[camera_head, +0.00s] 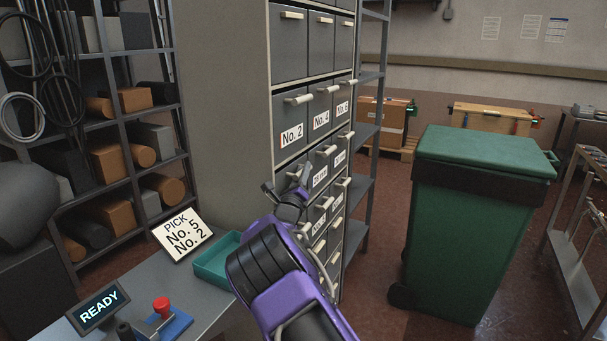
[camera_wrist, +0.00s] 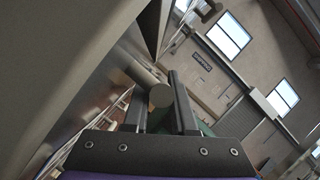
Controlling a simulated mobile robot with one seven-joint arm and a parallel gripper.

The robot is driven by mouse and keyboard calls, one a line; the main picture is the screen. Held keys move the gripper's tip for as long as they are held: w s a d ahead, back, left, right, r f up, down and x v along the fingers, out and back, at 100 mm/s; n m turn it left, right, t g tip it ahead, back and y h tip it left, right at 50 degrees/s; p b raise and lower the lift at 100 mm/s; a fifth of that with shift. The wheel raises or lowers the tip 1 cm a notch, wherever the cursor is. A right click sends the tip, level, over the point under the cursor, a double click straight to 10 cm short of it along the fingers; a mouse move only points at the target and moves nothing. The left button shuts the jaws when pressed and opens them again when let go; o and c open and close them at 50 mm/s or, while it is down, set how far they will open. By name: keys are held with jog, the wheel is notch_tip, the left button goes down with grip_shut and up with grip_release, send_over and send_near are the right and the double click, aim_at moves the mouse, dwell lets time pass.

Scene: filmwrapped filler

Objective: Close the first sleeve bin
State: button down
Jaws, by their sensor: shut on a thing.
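A tall grey cabinet (camera_head: 222,110) holds rows of dark grey bins with pale bar handles. My purple arm reaches up to its front, with my gripper (camera_head: 288,192) at the left column, below the bin labelled No. 2 (camera_head: 291,135). In the wrist view my gripper (camera_wrist: 160,105) is shut on a round-ended bar handle (camera_wrist: 159,96), between its two dark fingers. The bin behind it is mostly hidden by my gripper and arm, so its label and how far it stands out cannot be told. A neighbouring bin has a small millimetre label (camera_head: 320,177).
A bench with a teal tray (camera_head: 215,262), a sign reading PICK No. 5 No. 2 (camera_head: 186,235) and a READY display (camera_head: 98,307) stands at the lower left. A green wheeled bin (camera_head: 465,235) stands right of the cabinet, with open floor between.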

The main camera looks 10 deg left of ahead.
jog(key=shift+a+f, duration=0.1)
jog(key=shift+f, duration=0.1)
jog(key=c, duration=1)
grip_release()
jog(key=shift+r, duration=0.1)
jog(key=v, duration=1.7)
jog(key=shift+s, duration=0.25)
